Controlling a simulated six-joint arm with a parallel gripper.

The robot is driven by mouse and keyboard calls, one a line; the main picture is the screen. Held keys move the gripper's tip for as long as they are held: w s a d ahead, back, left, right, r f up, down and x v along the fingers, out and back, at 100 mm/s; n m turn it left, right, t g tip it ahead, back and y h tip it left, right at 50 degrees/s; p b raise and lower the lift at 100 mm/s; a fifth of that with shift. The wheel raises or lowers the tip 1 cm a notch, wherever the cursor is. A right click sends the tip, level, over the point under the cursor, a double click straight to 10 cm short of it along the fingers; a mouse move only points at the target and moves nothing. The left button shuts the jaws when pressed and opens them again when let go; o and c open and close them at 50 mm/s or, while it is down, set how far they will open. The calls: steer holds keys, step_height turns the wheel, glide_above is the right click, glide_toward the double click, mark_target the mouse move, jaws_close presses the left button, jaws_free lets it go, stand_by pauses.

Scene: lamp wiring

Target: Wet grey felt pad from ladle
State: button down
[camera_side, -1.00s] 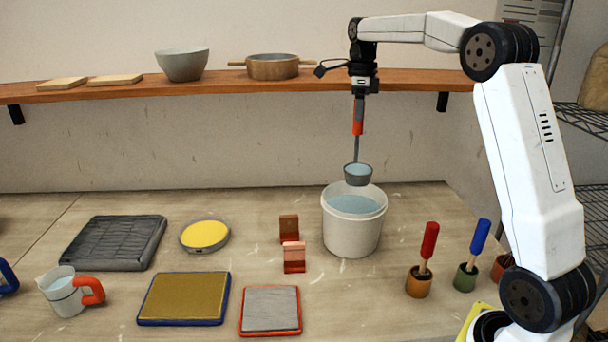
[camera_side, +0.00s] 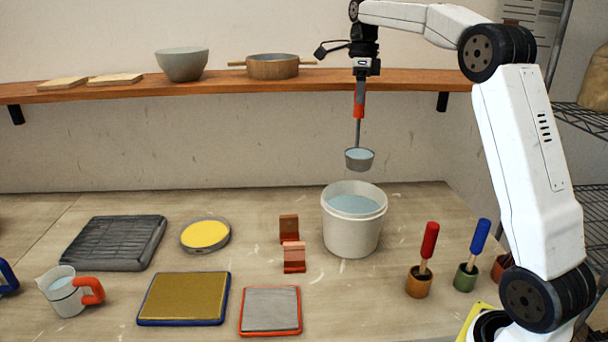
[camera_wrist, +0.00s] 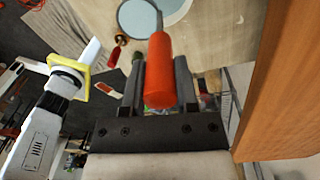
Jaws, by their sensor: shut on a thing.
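The ladle (camera_side: 360,158) hangs upright with its cup above the white bucket (camera_side: 350,232), clear of the rim. Pale blue water shows in the cup. My gripper (camera_side: 360,85) is shut on the ladle's red handle; in the wrist view the red handle (camera_wrist: 159,72) sits between the two fingers, with the round water-filled cup (camera_wrist: 138,17) beyond it. The bucket holds pale blue water. The grey felt pad (camera_side: 270,308) lies in a red-edged tray (camera_side: 299,316) at the front of the table. Its surface looks evenly grey.
A gold pad in a blue-edged tray (camera_side: 184,298) lies left of the grey pad. A copper-coloured stand (camera_side: 293,257) is between bucket and grey pad. A jug (camera_side: 64,292), yellow round dish (camera_side: 205,235) and black rack (camera_side: 114,243) are left. The shelf (camera_side: 210,84) is behind.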

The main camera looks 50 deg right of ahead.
steer(key=shift+r, duration=0.6)
steer(key=a+n+h, duration=0.1)
steer(key=a+n, duration=1.8)
steer(key=a, duration=1.5)
step_height(320, 180, down, 20)
steer(key=shift+w+d, duration=0.3)
steer(key=shift+w, duration=0.15)
steer(key=shift+s+a+h, duration=0.1)
steer(key=shift+a+h, duration=0.3)
steer(key=shift+a, duration=0.05)
steer(key=shift+a+f, duration=0.1)
steer(key=shift+a, duration=0.25)
steer(key=shift+a+h, duration=0.1)
steer(key=shift+h, duration=0.2)
